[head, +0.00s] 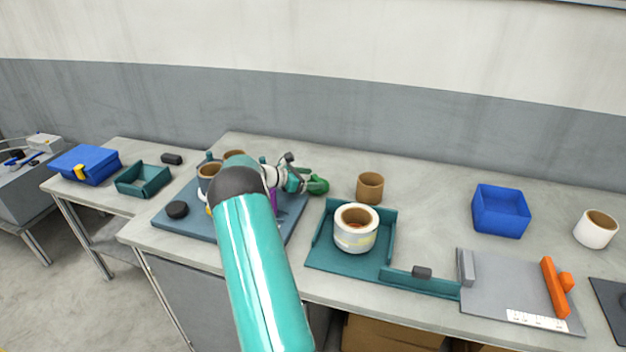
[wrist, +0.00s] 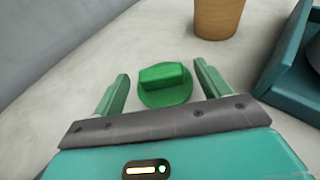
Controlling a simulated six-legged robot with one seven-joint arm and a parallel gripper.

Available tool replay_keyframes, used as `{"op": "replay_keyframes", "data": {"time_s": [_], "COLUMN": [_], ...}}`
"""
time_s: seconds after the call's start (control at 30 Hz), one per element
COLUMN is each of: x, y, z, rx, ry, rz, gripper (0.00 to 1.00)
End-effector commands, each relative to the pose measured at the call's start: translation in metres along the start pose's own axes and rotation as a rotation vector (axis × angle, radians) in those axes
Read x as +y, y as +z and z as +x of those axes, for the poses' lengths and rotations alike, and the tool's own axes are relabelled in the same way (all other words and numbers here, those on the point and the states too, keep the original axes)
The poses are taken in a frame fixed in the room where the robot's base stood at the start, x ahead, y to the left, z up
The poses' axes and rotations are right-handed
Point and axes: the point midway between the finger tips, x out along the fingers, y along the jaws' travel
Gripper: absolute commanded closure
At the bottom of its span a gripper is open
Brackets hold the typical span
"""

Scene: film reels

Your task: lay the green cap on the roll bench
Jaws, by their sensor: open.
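The green cap (wrist: 165,94) is a round disc with a raised grip bar across its top. It lies on the pale worktop, between and just beyond the fingertips of my gripper (wrist: 161,72) in the wrist view. My gripper is open, with one green finger on each side of the cap and a visible gap to each. In the head view my gripper (head: 305,181) is beside the green cap (head: 318,187), right of the blue-grey mat, and partly covers it. The large grey bench (head: 440,195) carries several rolls; no label shows which surface is the roll bench.
A cardboard tube (head: 370,188) stands right of the cap. A teal tray (head: 322,256) holds a white roll (head: 356,238). A blue bin (head: 501,212) stands farther right. My arm hides part of the blue-grey mat (head: 172,222). A lower side table (head: 118,205) stands left.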

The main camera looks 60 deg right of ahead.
Motion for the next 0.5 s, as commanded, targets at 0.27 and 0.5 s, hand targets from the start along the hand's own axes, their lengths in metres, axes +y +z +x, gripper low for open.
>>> {"op": "replay_keyframes", "data": {"time_s": [0.27, 0.5], "x": [0.001, 0.001], "y": [0.001, 0.001], "z": [-0.061, -0.1], "rx": [0.0, 0.0], "ry": [0.005, 0.003], "rz": [0.0, 0.001], "gripper": [0.24, 0.24]}}
